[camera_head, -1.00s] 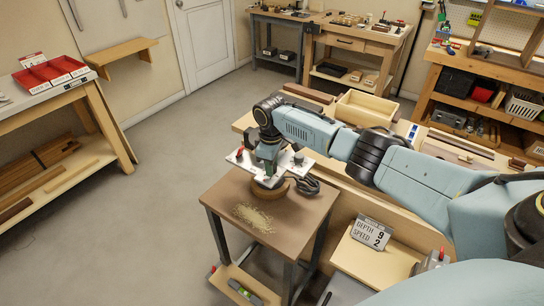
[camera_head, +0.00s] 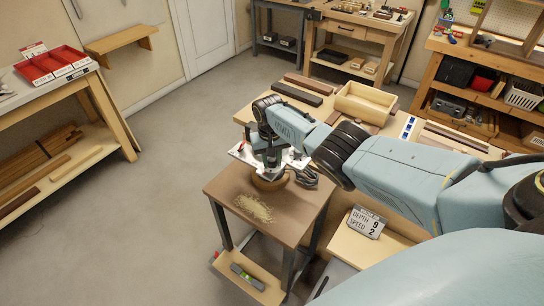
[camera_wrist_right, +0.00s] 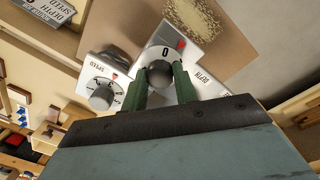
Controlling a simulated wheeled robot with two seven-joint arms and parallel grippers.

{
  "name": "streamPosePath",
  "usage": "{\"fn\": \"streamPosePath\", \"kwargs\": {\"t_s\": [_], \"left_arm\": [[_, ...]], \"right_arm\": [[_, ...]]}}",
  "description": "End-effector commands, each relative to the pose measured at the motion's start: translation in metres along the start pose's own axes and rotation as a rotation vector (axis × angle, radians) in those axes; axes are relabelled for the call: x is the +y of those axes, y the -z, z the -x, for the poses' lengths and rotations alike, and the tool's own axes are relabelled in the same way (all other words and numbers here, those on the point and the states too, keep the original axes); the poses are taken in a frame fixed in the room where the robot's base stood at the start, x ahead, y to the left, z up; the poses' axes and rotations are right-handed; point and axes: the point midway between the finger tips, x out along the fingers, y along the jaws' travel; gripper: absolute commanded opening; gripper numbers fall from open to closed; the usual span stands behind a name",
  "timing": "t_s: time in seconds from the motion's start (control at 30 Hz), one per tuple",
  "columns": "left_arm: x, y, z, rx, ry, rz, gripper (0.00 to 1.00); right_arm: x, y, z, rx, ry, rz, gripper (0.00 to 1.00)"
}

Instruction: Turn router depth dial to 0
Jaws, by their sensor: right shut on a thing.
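The router (camera_head: 268,180) stands on a small brown-topped table (camera_head: 225,188) in the head view, mostly hidden by my right arm. In the right wrist view, the depth dial (camera_wrist_right: 160,72) has a dark round knob between the two green fingers of my right gripper (camera_wrist_right: 160,84), which is shut on it. A 0 shows on the white face just above the knob, close to a red mark (camera_wrist_right: 181,43). The speed dial (camera_wrist_right: 101,96), with a grey knob, is to the left, clear of the fingers. My left gripper is not in view.
A sign (camera_head: 366,222) reading DEPTH 9, SPEED 2 stands on a light board right of the table. Sawdust (camera_head: 253,208) lies at the table's front. A black cable (camera_head: 305,177) is coiled beside the router. A wooden box (camera_head: 366,103) sits on the bench behind.

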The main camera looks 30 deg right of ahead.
Motion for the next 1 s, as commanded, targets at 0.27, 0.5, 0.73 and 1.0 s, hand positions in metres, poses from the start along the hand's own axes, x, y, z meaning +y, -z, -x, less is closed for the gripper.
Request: {"fn": "streamPosePath", "kwargs": {"t_s": [0.27, 0.5, 0.73, 1.0], "left_arm": [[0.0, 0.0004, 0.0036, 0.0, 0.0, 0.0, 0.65], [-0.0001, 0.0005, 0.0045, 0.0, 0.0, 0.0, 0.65], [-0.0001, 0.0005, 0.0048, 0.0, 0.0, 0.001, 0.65], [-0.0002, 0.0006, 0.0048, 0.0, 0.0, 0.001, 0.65]], "right_arm": [[-0.0007, 0.001, 0.0012, -0.008, 0.0, -0.22, 0.06], [-0.0005, 0.0012, 0.001, -0.014, -0.001, -0.343, 0.06], [0.0001, 0.0019, 0.0014, -0.014, -0.002, -0.397, 0.06], [0.0002, 0.0022, 0.0016, -0.014, -0.001, -0.409, 0.06]]}}
